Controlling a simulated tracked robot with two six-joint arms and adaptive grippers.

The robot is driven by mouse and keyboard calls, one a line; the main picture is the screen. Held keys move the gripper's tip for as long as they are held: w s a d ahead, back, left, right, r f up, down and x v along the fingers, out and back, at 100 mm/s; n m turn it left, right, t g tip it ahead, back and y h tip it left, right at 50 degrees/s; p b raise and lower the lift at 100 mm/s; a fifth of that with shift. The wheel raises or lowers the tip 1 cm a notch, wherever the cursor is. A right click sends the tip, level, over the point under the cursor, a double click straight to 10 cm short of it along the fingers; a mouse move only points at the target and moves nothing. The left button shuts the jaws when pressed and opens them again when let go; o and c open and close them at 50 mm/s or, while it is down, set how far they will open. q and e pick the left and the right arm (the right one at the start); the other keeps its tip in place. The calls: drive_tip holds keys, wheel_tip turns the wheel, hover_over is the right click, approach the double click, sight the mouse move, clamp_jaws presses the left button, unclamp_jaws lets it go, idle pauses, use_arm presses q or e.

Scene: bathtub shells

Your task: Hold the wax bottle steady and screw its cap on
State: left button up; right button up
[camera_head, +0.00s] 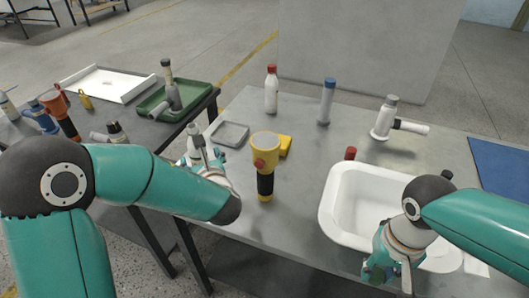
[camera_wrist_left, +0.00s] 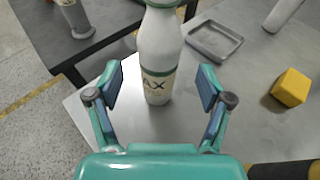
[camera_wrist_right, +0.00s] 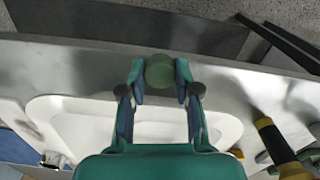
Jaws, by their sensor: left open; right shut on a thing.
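The white wax bottle (camera_wrist_left: 160,55), with part of a label reading "AX", stands upright on the grey table in the left wrist view. Its top is cut off there. In the head view the bottle (camera_head: 194,134) is partly hidden by my left gripper (camera_head: 203,163). The left gripper's fingers (camera_wrist_left: 160,96) are open, one on each side of the bottle's lower part, with gaps visible. My right gripper (camera_wrist_right: 159,82) is shut on a round green cap (camera_wrist_right: 159,70), near the table's front edge. In the head view the right gripper (camera_head: 385,268) is in front of the white basin.
The white basin (camera_head: 330,213) fills the right front. A small grey tray (camera_head: 230,133) lies beyond the bottle. Red-capped (camera_head: 271,92) and blue-capped (camera_head: 326,103) bottles stand farther back.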

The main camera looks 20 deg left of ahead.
sight(198, 151)
use_arm(q)
drive_tip(key=w+a+p, duration=0.1)
drive_tip(key=w+a, duration=0.2)
drive_tip(key=shift+w, duration=0.25)
drive_tip(key=shift+w+a+f, duration=0.15)
drive_tip(key=shift+w+f, duration=0.05)
idle(0.3)
clamp_jaws()
